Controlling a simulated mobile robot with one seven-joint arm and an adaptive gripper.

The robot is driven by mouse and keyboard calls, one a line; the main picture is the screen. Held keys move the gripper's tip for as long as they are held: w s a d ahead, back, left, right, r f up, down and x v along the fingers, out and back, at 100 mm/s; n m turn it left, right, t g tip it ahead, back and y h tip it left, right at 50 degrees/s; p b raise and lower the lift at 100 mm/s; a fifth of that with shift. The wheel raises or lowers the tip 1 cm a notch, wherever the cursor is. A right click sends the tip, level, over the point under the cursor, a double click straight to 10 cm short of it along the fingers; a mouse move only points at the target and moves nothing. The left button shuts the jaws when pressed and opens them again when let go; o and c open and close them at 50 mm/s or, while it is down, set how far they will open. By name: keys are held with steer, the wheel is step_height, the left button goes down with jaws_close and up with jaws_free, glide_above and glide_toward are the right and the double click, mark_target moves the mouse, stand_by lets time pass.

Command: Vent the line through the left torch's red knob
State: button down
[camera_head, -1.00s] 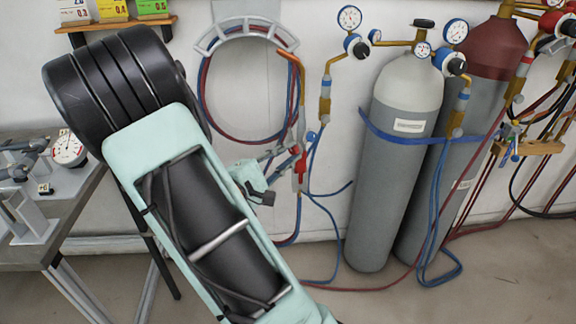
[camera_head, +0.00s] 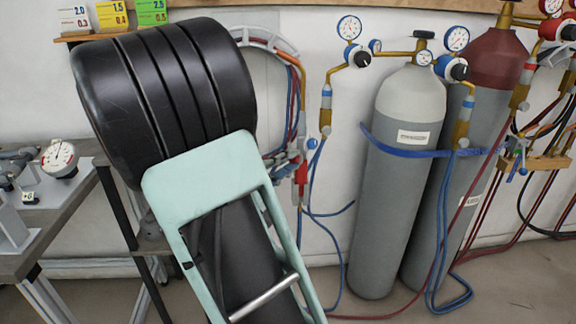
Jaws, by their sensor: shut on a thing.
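The left torch (camera_head: 301,195) hangs upright against the wall, left of the grey cylinder, below the hose hanger. Its red knob (camera_head: 294,157) is small and partly covered by my gripper. A blue knob (camera_head: 312,143) is on its right side. My gripper (camera_head: 288,158) is shut on the red knob, reaching it from the left. My own arm hides most of the gripper, so the exact grip on the knob is hard to see.
Two gas cylinders, one grey-topped (camera_head: 393,200) and one red-topped (camera_head: 490,60), stand to the right with gauges and a blue strap (camera_head: 410,151). Hoses hang below the torch. A workbench (camera_head: 60,215) is at left. A wooden torch holder (camera_head: 548,163) is at far right.

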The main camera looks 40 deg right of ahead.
steer(key=c, duration=1.8)
jaws_free()
steer(key=shift+o, duration=0.2)
steer(key=v, duration=1.2)
